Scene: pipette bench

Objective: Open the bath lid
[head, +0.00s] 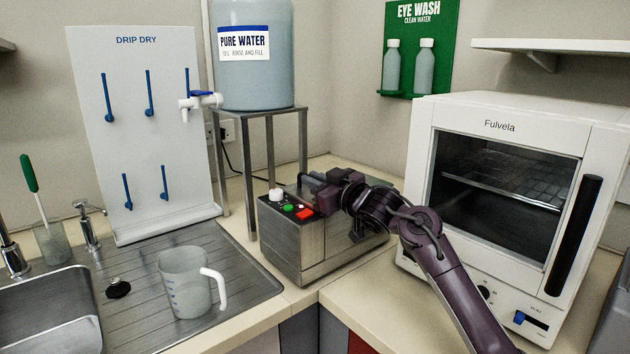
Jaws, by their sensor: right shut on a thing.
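The bath (325,250) is a steel box on the counter, with a white knob, a green button and a red switch on its top front panel. My right arm reaches in from the lower right, over the bath. My right gripper (316,182) is at the top of the bath, behind the control panel, and is shut on what appears to be the lid's handle. The wrist hides most of the lid, so I cannot tell whether it is raised. My left gripper is not in view.
A white Fulvela oven (508,127) stands close on the right. A water tank (254,85) sits on a metal stand (269,165) behind left. A clear jug (185,282) stands on the drainer beside the sink (50,315). The counter (365,300) before the bath is clear.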

